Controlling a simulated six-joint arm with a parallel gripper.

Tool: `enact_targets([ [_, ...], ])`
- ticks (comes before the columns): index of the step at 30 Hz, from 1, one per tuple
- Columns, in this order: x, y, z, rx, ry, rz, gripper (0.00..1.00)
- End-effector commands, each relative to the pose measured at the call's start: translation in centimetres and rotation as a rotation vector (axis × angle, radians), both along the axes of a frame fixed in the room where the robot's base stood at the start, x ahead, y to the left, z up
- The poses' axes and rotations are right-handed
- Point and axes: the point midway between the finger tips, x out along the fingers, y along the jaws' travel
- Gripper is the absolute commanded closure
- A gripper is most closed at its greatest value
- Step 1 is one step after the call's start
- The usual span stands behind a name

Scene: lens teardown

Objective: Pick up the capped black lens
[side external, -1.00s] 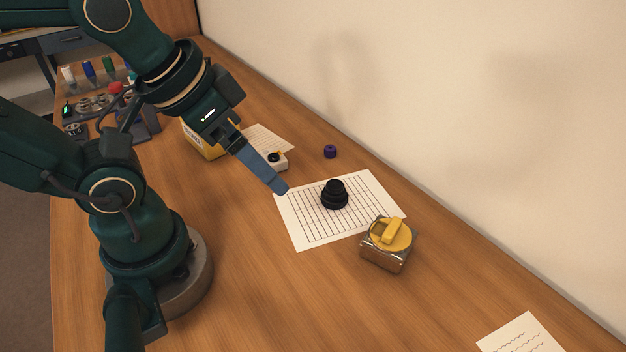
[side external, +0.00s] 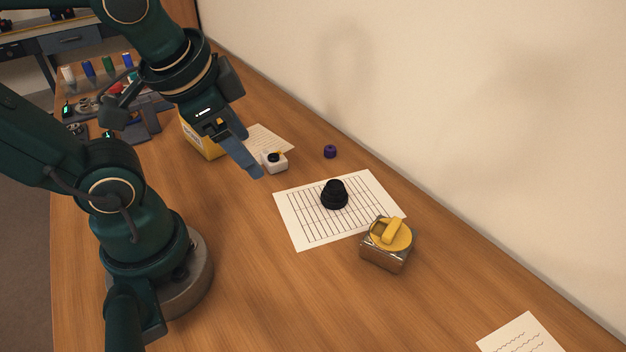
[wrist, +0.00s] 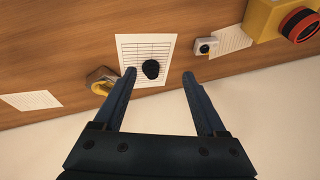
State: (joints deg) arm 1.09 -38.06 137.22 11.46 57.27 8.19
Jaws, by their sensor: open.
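The capped black lens (side external: 334,194) stands upright on a lined white sheet (side external: 297,237) on the wooden table. In the wrist view the lens (wrist: 151,69) shows as a dark shape between the two fingers, nearer the left one. My gripper (side external: 252,155) has blue fingers and is open and empty. In the side view it hangs above the table, to the left of the lens and apart from it. In the wrist view both fingers of my gripper (wrist: 160,76) are spread wide.
A metal container with a yellow lid (side external: 388,245) stands just right of the sheet. A small white box (side external: 274,162), a purple cap (side external: 330,151) and a yellow box (side external: 203,141) stand behind. A wall borders the table.

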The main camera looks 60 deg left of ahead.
Motion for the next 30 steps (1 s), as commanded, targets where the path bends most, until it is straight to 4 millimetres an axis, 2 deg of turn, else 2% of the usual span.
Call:
enact_targets([
  [5, 1.3, 2.3, -0.3, 0.233, 0.170, -0.187, 0.26],
  [9, 3.2, 3.7, -0.7, 0.423, 0.311, -0.352, 0.26],
  [15, 6.6, 4.4, -1.7, 0.694, 0.496, -0.590, 0.26],
  [22, 10.9, 2.9, -3.8, 1.001, 0.667, -0.854, 0.26],
  [27, 13.4, 0.4, -6.5, 1.223, 0.764, -1.038, 0.26],
  [30, 14.2, -1.3, -8.5, 1.334, 0.804, -1.135, 0.26],
])
